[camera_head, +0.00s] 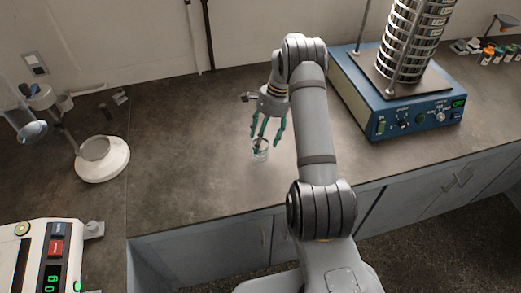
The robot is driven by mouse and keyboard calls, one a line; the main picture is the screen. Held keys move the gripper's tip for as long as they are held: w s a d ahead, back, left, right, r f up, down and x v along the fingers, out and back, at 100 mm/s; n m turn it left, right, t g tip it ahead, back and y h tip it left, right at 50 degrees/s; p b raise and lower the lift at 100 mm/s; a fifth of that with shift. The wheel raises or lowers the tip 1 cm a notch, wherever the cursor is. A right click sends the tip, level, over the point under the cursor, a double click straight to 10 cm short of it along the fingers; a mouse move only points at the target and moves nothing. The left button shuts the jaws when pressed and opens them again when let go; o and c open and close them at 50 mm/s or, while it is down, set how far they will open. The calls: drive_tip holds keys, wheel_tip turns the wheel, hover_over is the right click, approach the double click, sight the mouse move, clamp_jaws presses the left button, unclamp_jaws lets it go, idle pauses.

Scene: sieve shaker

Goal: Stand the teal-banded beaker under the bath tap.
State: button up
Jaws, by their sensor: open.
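A small clear glass beaker (261,155) stands upright on the dark bench, left of my arm. Its band colour is too small to tell apart from the teal fingers. My gripper (267,138) points down just above and around the beaker's top, with its teal fingers spread. One finger overlaps the beaker in the picture, and I cannot tell whether it touches the glass. I cannot make out a bath or its tap in this view.
A blue sieve shaker (395,100) with a sieve stack stands right of my arm. A round white-based stand (115,167) is at left, and a balance (20,262) at lower left. Small jars (488,54) sit at far right. The bench between stand and beaker is clear.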

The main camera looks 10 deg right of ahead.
drive_tip(key=shift+p+x, duration=0.35)
drive_tip(key=shift+x, duration=1.35)
drive_tip(key=shift+r, duration=0.1)
drive_tip(key=shift+c, duration=1.3)
drive_tip(key=c, duration=0.7)
drive_tip(key=shift+c, duration=1.4)
drive_tip(key=shift+r, duration=0.15)
